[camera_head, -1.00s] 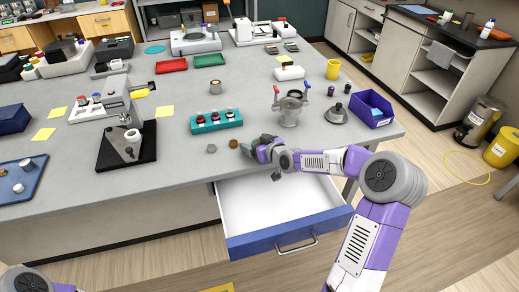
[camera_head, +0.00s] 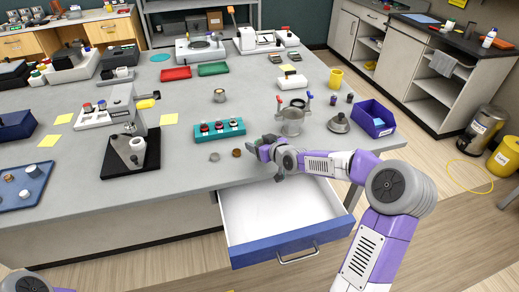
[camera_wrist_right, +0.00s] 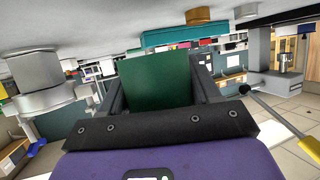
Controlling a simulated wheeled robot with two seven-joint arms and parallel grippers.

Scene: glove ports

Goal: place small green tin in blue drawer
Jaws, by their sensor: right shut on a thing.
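The blue drawer (camera_head: 290,244) is pulled open below the table's front edge. Its white inside (camera_head: 262,214) looks empty. My right gripper (camera_head: 256,148) is over the table's front edge, just beyond the back of the open drawer. In the right wrist view, the small green tin (camera_wrist_right: 158,82) shows as a dark green face between the two fingers, and the gripper is shut on it. In the head view the tin is mostly hidden by the gripper. My left gripper is out of view.
A brown cap (camera_head: 236,153) and a grey cap (camera_head: 214,157) lie left of my right gripper. A teal rack (camera_head: 217,130), a metal pot (camera_head: 291,122) and a purple bin (camera_head: 374,118) stand behind it. The drawer's space is clear.

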